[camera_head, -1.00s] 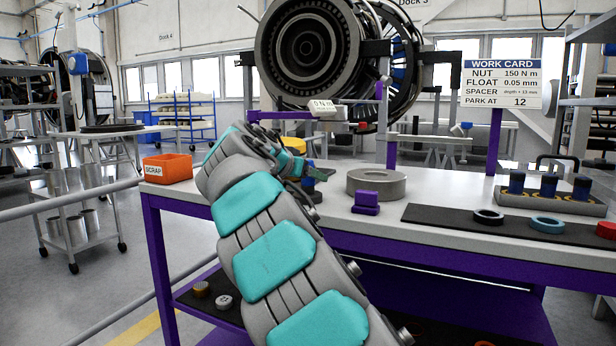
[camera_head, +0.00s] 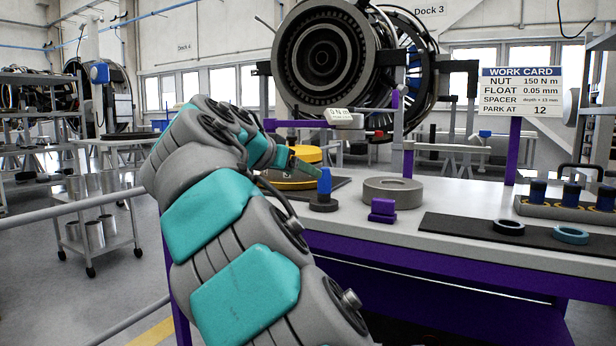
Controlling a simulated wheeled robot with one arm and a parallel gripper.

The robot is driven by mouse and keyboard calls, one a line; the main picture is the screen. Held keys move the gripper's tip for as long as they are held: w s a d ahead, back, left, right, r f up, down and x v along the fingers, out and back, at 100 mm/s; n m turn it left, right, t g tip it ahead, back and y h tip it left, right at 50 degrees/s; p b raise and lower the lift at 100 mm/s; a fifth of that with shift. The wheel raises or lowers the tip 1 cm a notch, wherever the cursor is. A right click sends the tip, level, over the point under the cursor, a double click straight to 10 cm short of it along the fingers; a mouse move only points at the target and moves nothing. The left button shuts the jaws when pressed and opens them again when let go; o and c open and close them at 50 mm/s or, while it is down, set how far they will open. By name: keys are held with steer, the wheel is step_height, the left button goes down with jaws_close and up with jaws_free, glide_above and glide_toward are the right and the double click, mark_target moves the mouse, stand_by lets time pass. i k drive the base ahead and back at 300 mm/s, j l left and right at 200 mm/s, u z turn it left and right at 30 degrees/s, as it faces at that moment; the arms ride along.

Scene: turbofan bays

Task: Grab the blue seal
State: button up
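The blue seal (camera_head: 570,234) is a flat light-blue ring lying on the black mat (camera_head: 460,230) at the right of the bench. A dark ring (camera_head: 509,227) lies to its left on the same mat. My gripper (camera_head: 314,172) is far to the left of the seal, low over the bench's left part and close to an upright blue-topped piece (camera_head: 324,185) on a dark round base. Its fingers are small and partly hidden, so I cannot tell whether they are open, or whether they touch that piece.
A grey ring (camera_head: 393,190) and a purple block (camera_head: 382,210) stand between my gripper and the mat. A rack of blue-topped pieces (camera_head: 560,209) stands behind the seal. A yellow round part (camera_head: 292,178) is behind my gripper. A work card (camera_head: 521,91) hangs above the bench.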

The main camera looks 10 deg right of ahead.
mark_target(571, 236)
steer(key=z, duration=1.4)
steer(key=k+l+u, duration=0.2)
steer(key=l, duration=0.15)
steer(key=l+u, duration=0.2)
steer(key=l, duration=0.2)
steer(key=k+l+u, duration=0.2)
steer(key=l, duration=0.15)
steer(key=k+l+u, duration=0.2)
steer(key=i+l, duration=0.1)
steer(key=l, duration=0.05)
